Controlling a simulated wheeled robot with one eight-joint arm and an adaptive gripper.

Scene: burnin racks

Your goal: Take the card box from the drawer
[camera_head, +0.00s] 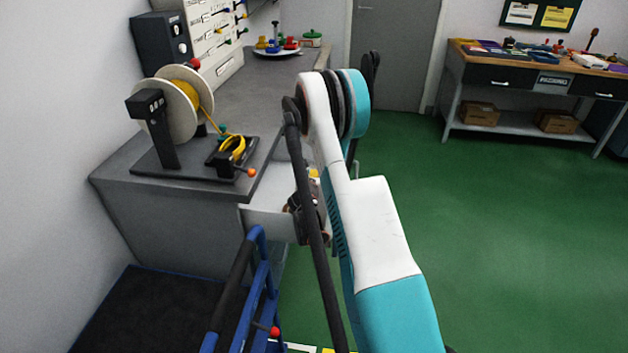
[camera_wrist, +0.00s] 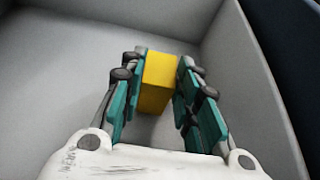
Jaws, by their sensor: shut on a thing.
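A yellow card box (camera_wrist: 157,80) stands between the two fingers of my gripper (camera_wrist: 160,88) in the wrist view. The fingers are shut on its left and right sides. Grey drawer walls (camera_wrist: 243,70) rise around it. In the head view the open drawer (camera_head: 268,222) sticks out from the grey bench, and my arm hides much of it. A small bit of yellow shows by my gripper (camera_head: 306,208) there. I cannot tell whether the box touches the drawer floor.
The bench (camera_head: 190,205) carries a spool stand (camera_head: 160,135) near the drawer. A blue-railed cart (camera_head: 255,290) stands close in front. A workbench (camera_head: 510,75) is at the back right. The green floor on the right is clear.

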